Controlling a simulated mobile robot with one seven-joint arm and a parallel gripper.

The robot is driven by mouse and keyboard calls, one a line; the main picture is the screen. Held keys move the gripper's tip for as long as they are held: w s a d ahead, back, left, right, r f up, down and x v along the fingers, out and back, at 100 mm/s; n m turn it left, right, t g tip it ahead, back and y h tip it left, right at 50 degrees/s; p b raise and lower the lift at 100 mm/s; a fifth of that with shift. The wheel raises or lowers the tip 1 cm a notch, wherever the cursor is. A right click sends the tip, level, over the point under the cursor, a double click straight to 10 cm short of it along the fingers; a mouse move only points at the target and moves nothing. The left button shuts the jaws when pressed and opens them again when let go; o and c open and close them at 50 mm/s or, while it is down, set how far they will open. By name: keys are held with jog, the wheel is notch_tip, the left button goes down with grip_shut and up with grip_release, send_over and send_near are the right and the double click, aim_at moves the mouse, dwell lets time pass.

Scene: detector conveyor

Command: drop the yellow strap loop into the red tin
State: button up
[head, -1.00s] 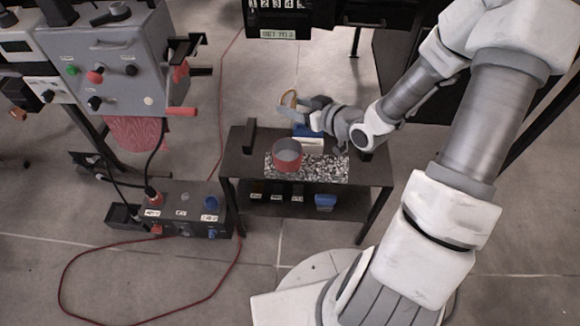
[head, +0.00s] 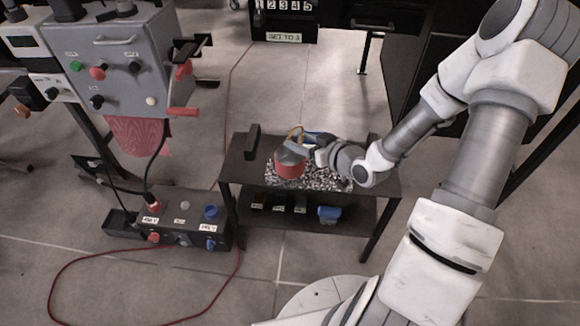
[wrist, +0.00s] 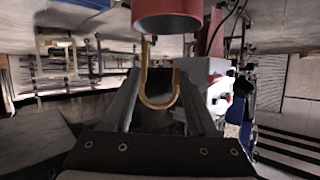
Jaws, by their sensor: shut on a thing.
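The red tin (head: 290,170) stands on the speckled mat on the small dark table, and my gripper covers part of its open top in the head view. The yellow strap loop (head: 296,132) stands up at my gripper (head: 298,149). In the wrist view the loop (wrist: 160,102) hangs as a U between the two fingers of my gripper (wrist: 160,78), which is shut on it. The tin (wrist: 168,14) is close ahead at the top of the wrist view. I cannot tell whether the loop is right over its opening.
A blue thing (head: 320,137) lies behind my gripper, mostly hidden. A dark upright block (head: 252,142) stands on the table's left side. Several small items and a blue one (head: 329,214) are on the lower shelf. A grey control box (head: 118,62) stands at the left.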

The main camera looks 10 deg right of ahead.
jog(key=shift+f, duration=0.45)
jog(key=o, duration=1.4)
jog(key=shift+s, duration=0.1)
jog(key=p+v, duration=1)
jog(key=v, duration=0.7)
